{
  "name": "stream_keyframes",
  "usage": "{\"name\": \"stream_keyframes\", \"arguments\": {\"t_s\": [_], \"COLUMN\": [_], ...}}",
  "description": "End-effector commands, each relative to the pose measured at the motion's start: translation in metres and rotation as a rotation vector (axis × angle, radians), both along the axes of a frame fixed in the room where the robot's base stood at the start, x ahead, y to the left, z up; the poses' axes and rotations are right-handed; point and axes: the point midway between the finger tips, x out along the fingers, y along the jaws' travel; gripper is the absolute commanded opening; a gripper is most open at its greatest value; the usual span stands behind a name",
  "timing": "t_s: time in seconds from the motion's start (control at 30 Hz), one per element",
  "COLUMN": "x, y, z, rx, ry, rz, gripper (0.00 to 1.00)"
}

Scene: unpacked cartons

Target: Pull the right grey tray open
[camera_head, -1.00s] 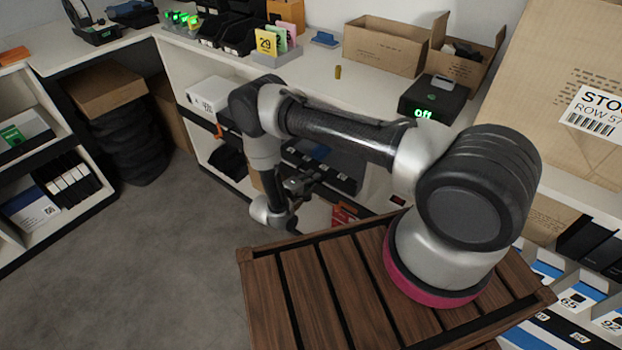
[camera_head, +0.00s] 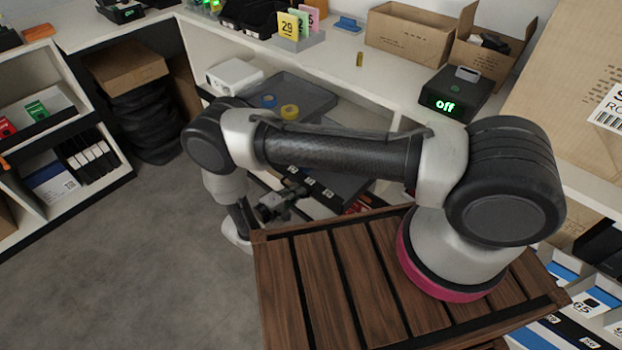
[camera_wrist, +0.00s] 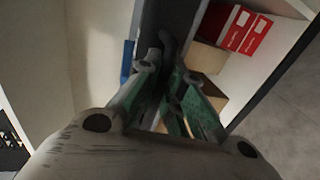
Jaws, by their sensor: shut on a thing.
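A grey tray (camera_head: 312,95) holding a blue ring and a yellow ring juts out below the white counter in the head view. My arm crosses in front of its middle. A dark tray front with small pale labels (camera_head: 330,190) shows below the arm; I cannot tell whether both parts are one tray. My gripper (camera_head: 297,190) is at the left of that front. In the wrist view my gripper (camera_wrist: 160,68) is shut on a dark grey tray handle (camera_wrist: 168,42). The fingertips partly hide the grip.
A slatted wooden top (camera_head: 330,270) lies under my arm's base. The counter carries open cartons (camera_head: 408,40) and a black device reading "off" (camera_head: 455,95). A white box (camera_head: 235,76) sits left of the tray. Grey floor (camera_head: 150,260) is clear at left.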

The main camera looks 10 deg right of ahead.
Motion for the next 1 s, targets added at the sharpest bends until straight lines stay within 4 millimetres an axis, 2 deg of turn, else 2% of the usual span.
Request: {"name": "stream_keyframes", "arguments": {"t_s": [0.03,0.1,0.33,0.5,0.83,0.9,1.0], "x": [-0.008,-0.017,-0.037,-0.043,-0.043,-0.043,-0.043], "y": [0.012,0.025,0.051,0.058,0.059,0.059,0.059], "z": [-0.001,-0.001,-0.001,-0.001,-0.001,0.000,0.000], "rx": [0.001,0.001,0.002,0.001,0.001,0.001,0.001], "ry": [0.000,0.000,0.000,0.002,0.001,0.001,0.001], "rz": [0.005,0.005,0.001,-0.001,-0.001,-0.001,-0.001], "gripper": [0.00,0.00,0.00,0.00,0.00,0.18,0.32]}}
